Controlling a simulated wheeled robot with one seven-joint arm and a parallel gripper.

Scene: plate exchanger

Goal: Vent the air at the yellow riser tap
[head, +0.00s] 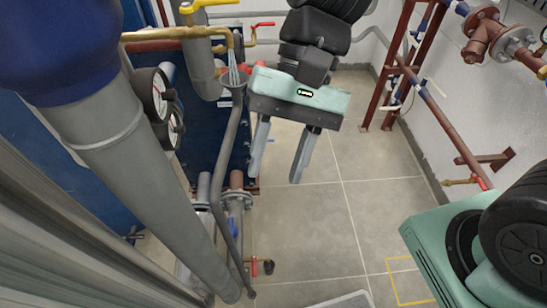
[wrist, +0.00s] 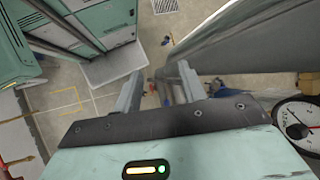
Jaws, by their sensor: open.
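The yellow riser tap (head: 207,4) is at the top of the head view, its lever lying roughly along the brass pipe (head: 165,34) below it. That pipe bends down at its right end. Pale streaks like running water (head: 236,72) drop from its mouth into a grey funnel (head: 232,84) with a drain pipe under it. My gripper (head: 277,175) is open and empty, its fingers pointing down, right of and below the tap and funnel. In the wrist view my gripper (wrist: 160,72) shows both fingers apart with nothing between them. The tap is not seen in the wrist view.
Red-handled valves (head: 262,24) sit near the tap, close to my wrist. Two gauges (head: 154,94) and a thick grey pipe (head: 115,140) stand at left. A gauge (wrist: 297,128) is at right in the wrist view. The tiled floor (head: 325,215) below my gripper is clear.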

